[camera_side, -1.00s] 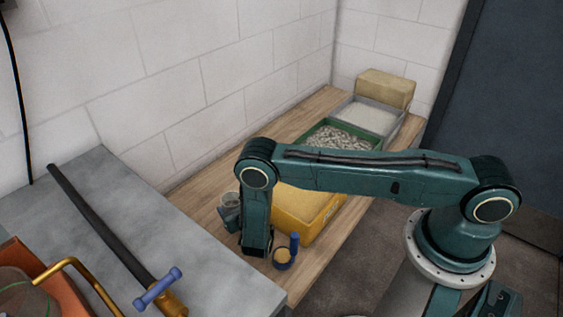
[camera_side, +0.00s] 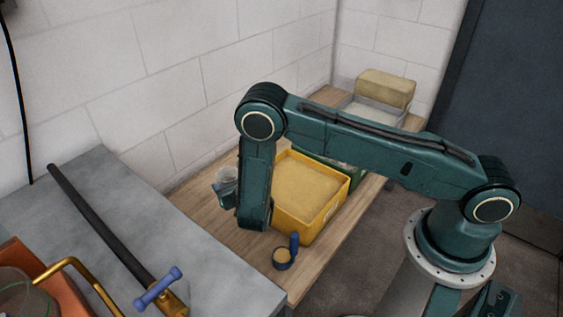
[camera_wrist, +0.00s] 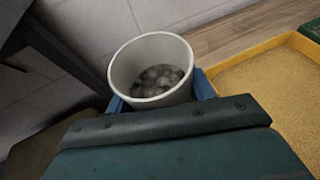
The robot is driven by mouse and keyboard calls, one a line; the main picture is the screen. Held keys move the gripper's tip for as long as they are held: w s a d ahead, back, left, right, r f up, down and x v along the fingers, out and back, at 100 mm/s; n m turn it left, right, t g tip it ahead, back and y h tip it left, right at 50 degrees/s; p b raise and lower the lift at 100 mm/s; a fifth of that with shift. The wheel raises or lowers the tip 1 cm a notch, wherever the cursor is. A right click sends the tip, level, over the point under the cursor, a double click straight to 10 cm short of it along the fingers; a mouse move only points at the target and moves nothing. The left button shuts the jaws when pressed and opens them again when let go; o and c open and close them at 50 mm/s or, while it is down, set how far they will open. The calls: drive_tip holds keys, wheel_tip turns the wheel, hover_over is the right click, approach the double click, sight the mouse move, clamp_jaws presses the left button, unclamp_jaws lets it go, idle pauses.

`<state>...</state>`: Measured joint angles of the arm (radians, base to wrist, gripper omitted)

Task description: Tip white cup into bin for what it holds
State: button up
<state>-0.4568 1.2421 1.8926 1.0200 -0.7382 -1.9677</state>
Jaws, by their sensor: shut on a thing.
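The white cup (camera_side: 228,174) is upright in my gripper (camera_side: 224,190), above the wooden bench at the left of the yellow bin. In the wrist view the cup (camera_wrist: 152,97) shows dark grey stone-like lumps inside, and blue fingers of my gripper (camera_wrist: 160,94) are shut on its two sides. The green bin (camera_side: 325,160) stands behind the yellow one, mostly hidden by my arm. The yellow bin (camera_side: 325,222) holds tan grains; its rim (camera_wrist: 240,66) is right of the cup in the wrist view. A grey bin (camera_side: 402,119) with pale contents stands farther back.
A blue-handled scoop (camera_side: 283,257) with tan contents sits in front of the yellow bin. A beige block (camera_side: 385,88) is at the far end. A block wall (camera_side: 180,80) runs close behind the bench. A grey worktop (camera_side: 70,220) with a dark bar is at left.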

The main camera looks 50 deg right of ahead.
idle(0.5)
drive_tip(key=d+r+m+g+h, duration=0.2)
drive_tip(key=d+m+g+h, duration=0.3)
drive_tip(key=d, duration=2.2)
drive_tip(key=s+d+r+m+g+h, duration=0.1)
drive_tip(key=s+d, duration=0.4)
drive_tip(key=d, duration=0.7)
drive_tip(key=s+d+r+m+g+h, duration=0.1)
drive_tip(key=s+d+m+g+h, duration=0.2)
drive_tip(key=d, duration=0.9)
drive_tip(key=s+m, duration=0.2)
drive_tip(key=m, duration=0.1)
drive_tip(key=shift+s+r+g, duration=0.15)
drive_tip(key=shift+r+g, duration=0.15)
drive_tip(key=shift+g, duration=0.1)
drive_tip(key=shift+f, duration=0.2)
